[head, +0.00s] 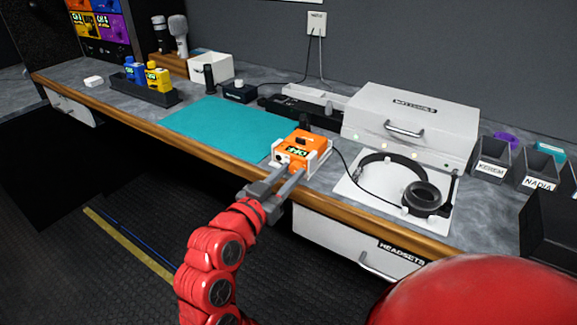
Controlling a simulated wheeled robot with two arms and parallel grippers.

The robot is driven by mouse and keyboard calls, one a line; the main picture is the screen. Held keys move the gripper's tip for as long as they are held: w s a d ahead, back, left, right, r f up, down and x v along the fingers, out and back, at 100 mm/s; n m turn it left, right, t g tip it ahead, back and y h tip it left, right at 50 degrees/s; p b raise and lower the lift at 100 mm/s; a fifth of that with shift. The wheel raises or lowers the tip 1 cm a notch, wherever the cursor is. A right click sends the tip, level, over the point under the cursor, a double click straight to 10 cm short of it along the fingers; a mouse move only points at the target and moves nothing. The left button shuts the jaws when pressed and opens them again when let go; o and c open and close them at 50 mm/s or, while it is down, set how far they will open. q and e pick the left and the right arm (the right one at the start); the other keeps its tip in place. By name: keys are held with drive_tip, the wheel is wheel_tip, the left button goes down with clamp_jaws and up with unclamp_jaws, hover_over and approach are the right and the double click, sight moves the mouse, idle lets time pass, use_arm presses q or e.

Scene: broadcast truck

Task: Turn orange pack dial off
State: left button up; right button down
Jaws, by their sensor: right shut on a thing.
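The orange pack (306,140) sits in a white holder (320,160) near the front edge of the counter, with a small lit display on its front. My right gripper (287,174) reaches up from the front edge, its two fingers at the pack's front face. It is shut on the pack's dial, which is mostly hidden between the fingertips, so its setting cannot be read. My left gripper is not in view.
The headset lies on a white mat (352,191) to the right, before a white case (410,121). A teal mat (222,127) lies left of the pack. Blue and yellow packs stand in a black tray (150,96) farther left. Labelled grey bins (492,165) stand at right.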

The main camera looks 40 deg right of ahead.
drive_tip(key=shift+n+p, duration=0.7)
drive_tip(key=shift+n, duration=0.2)
drive_tip(key=c, duration=0.6)
unclamp_jaws()
drive_tip(key=v, duration=1.7)
drive_tip(key=shift+a, duration=0.25)
